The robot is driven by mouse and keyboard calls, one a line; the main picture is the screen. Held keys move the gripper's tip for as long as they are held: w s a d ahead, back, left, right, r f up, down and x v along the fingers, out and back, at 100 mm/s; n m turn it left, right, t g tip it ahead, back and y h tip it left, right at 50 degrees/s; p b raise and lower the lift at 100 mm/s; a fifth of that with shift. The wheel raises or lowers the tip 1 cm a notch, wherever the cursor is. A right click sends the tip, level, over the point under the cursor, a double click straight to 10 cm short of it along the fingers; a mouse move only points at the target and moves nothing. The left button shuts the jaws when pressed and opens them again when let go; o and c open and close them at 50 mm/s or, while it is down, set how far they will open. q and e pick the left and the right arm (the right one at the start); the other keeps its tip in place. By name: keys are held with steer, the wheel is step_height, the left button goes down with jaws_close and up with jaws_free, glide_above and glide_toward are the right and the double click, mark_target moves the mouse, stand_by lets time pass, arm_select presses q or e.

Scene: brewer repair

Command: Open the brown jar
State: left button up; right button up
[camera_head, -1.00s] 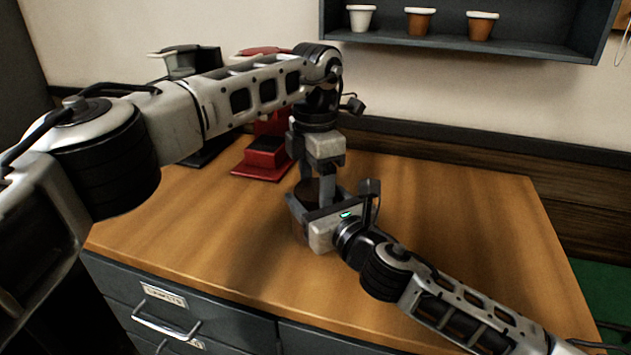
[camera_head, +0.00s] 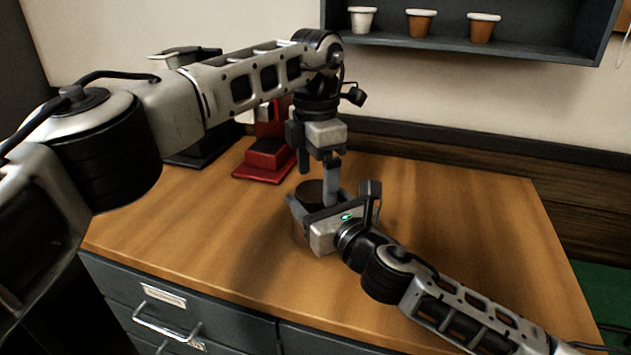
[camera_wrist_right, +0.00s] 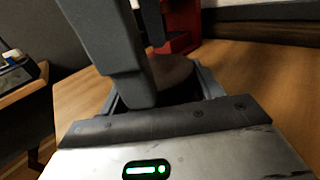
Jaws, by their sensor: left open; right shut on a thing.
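The brown jar (camera_head: 309,195) stands on the wooden counter, mostly hidden by my grippers. Its round brown top also shows in the right wrist view (camera_wrist_right: 172,72). My right gripper (camera_head: 303,212) is shut around the jar's body from the front right. My left gripper (camera_head: 324,190) points straight down from above and is open. In the right wrist view a left finger (camera_wrist_right: 118,60) stands in front of the jar's top. I cannot tell whether it touches the jar.
A red machine (camera_head: 264,155) stands behind the jar, with a dark machine (camera_head: 200,150) to its left. A wall shelf (camera_head: 520,45) holds several small pots. The counter's right side (camera_head: 470,230) is clear. Drawers are below the front edge.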

arm_select(q)
step_height(320, 180, up, 3)
steer(key=shift+d+f, duration=0.1)
steer(key=shift+c, duration=0.5)
step_height(320, 180, up, 3)
steer(key=m, duration=0.3)
steer(key=shift+f+m, duration=0.1)
steer(key=shift+m, duration=0.2)
steer(key=shift+f, duration=0.2)
step_height(320, 180, down, 7)
steer(key=shift+s+f, duration=0.1)
steer(key=shift+f, duration=0.05)
steer(key=c, duration=1)
steer(key=n, duration=0.3)
steer(key=shift+n, duration=0.4)
arm_select(e)
steer(key=shift+d, duration=0.1)
steer(key=shift+w, duration=0.1)
